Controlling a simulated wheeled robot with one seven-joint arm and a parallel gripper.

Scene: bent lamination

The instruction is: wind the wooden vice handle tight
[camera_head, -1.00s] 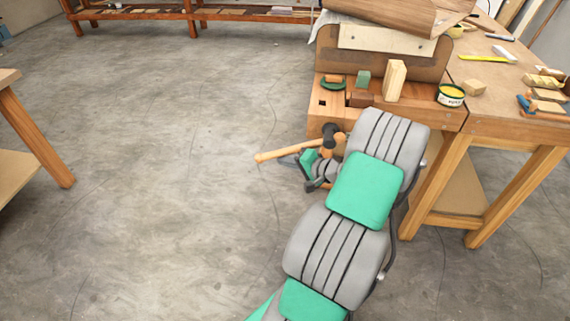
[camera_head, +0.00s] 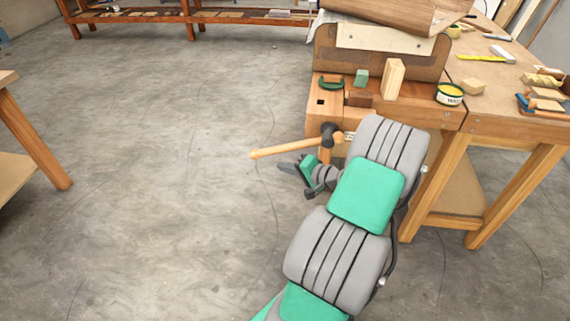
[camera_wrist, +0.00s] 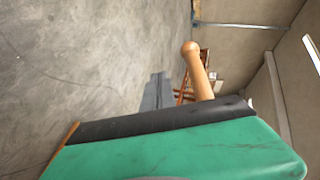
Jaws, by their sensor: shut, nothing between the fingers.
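The wooden vice handle (camera_head: 285,148) sticks out to the left from a dark hub (camera_head: 329,134) on the front of the bench vice, almost level with its free end slightly lower. In the wrist view the handle (camera_wrist: 197,70) shows as a tan rod with a rounded knob. My gripper (camera_head: 284,166) is just below the handle in the head view, its grey fingers pointing left, shut and empty. In the wrist view its fingers (camera_wrist: 155,92) lie left of the handle. I cannot tell whether they touch it.
The workbench (camera_head: 455,115) carries a wood block (camera_head: 393,78), a yellow-topped tin (camera_head: 450,94) and several tools. A bent wooden sheet (camera_head: 395,14) sits over a brown form (camera_head: 375,62) at the back.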

